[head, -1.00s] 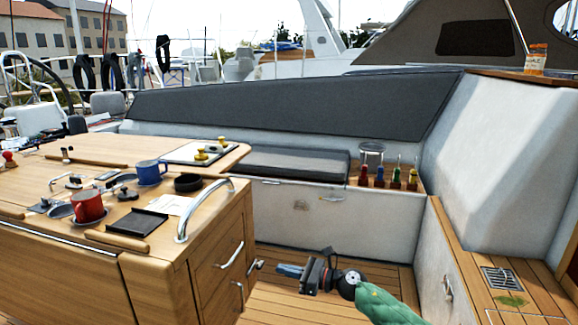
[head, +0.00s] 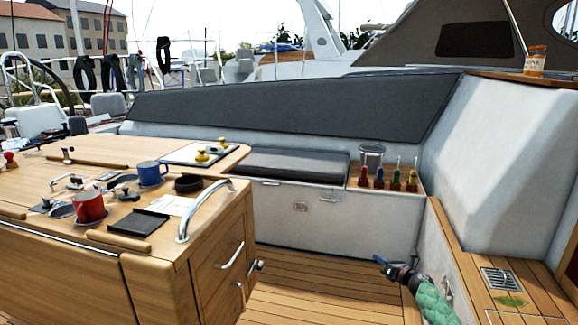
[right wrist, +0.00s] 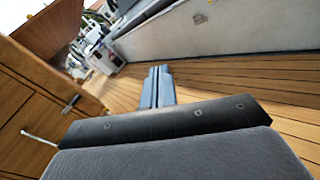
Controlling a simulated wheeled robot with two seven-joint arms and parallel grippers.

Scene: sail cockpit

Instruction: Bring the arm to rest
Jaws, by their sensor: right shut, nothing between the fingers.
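My right gripper (head: 381,261) is in the head view, low on the right, over the cockpit floor and in front of the white bench side. My green-sleeved right arm comes in from the bottom edge behind it. In the right wrist view its fingers (right wrist: 158,86) are together with nothing between them, over the wooden floor. It is apart from the table and the bench. My left gripper is not in view.
The wooden table (head: 150,262) with a red mug (head: 89,206), a blue mug (head: 150,174) and a black tray (head: 138,223) stands on the left. Several coloured-handled tools stand near the bench corner. The slatted floor (head: 320,290) between table and bench is clear.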

